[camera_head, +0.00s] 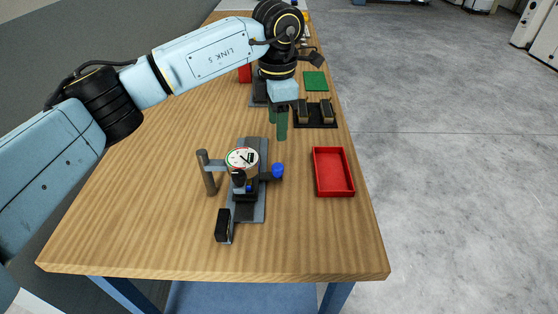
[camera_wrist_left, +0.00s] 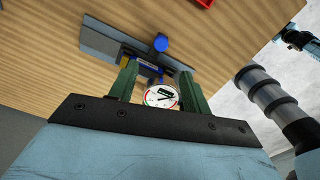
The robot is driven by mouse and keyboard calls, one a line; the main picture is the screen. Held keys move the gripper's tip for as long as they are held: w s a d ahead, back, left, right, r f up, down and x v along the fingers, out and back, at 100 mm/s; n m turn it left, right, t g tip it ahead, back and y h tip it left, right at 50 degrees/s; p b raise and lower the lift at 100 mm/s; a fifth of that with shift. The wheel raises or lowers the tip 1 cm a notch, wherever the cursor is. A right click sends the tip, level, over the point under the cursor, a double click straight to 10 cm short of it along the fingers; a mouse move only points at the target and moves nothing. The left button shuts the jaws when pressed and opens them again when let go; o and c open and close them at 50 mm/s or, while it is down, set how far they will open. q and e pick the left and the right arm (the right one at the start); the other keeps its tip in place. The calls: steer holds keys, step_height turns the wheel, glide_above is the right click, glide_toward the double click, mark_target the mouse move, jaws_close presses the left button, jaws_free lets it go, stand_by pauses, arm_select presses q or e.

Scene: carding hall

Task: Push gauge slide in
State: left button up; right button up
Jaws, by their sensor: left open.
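The gauge stand on the table carries a round white dial gauge (camera_head: 242,160) with a red and green rim. The gauge's grey base and slide rail (camera_head: 250,207) run toward the near edge, with a black block (camera_head: 222,226) at the near end. A blue knob (camera_head: 278,170) sticks out on its right. My left gripper (camera_head: 277,125) is open and empty, pointing down above the table just beyond the stand. In the left wrist view, the dial (camera_wrist_left: 161,97) and blue knob (camera_wrist_left: 161,42) appear between and beyond the green fingers (camera_wrist_left: 158,80). My right gripper is out of view.
A shallow red tray (camera_head: 334,172) lies right of the stand, near the table's right edge. Behind it are a black fixture (camera_head: 315,113) with two upright blocks and a green pad (camera_head: 315,81). The wooden table is clear left and in front.

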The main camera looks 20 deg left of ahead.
mark_target(278, 166)
arm_select(q)
step_height(278, 166, down, 12)
steer(key=shift+b, duration=0.3)
